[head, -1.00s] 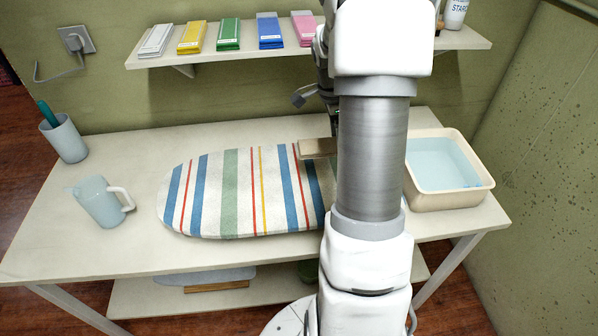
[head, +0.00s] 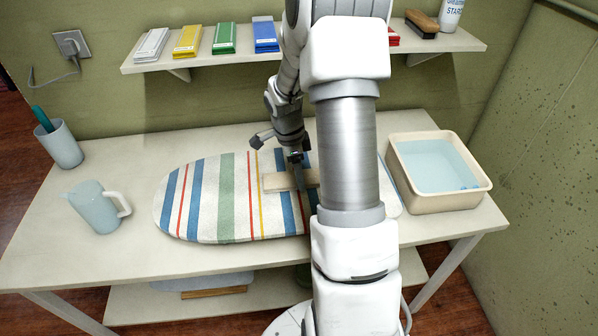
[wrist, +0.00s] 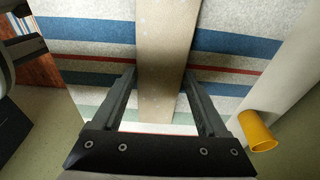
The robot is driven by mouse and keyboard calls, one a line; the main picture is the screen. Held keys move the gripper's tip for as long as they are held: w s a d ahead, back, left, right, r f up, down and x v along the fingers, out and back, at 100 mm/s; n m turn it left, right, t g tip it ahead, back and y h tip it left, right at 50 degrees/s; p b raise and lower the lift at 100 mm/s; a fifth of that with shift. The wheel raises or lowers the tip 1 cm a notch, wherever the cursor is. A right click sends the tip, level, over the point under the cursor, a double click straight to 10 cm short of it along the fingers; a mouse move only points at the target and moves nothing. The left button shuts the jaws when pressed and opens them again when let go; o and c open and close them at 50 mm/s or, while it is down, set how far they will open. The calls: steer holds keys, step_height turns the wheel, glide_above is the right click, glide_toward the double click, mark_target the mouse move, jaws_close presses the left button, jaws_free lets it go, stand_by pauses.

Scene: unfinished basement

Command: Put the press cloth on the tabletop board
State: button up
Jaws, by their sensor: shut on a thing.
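A flat beige strip, seemingly the folded press cloth (head: 274,183), is between the fingers of my gripper (head: 299,180). In the wrist view the speckled tan cloth (wrist: 166,60) runs lengthwise between both fingertips (wrist: 160,75), and the gripper is shut on it. The tabletop board (head: 211,200) has a striped cover and lies on the table. The cloth is over the right part of the board; I cannot tell whether it touches the cover. My arm hides the board's right portion in the head view.
A water basin (head: 395,190) stands at the table's right. A jug (head: 93,207) and a cup with a green-handled item (head: 60,145) stand at the left. A wall shelf (head: 200,60) holds several coloured packs, a brush (head: 421,22) and a starch bottle (head: 451,14).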

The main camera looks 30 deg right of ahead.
steer(key=shift+f, duration=0.1)
steer(key=o, duration=1.4)
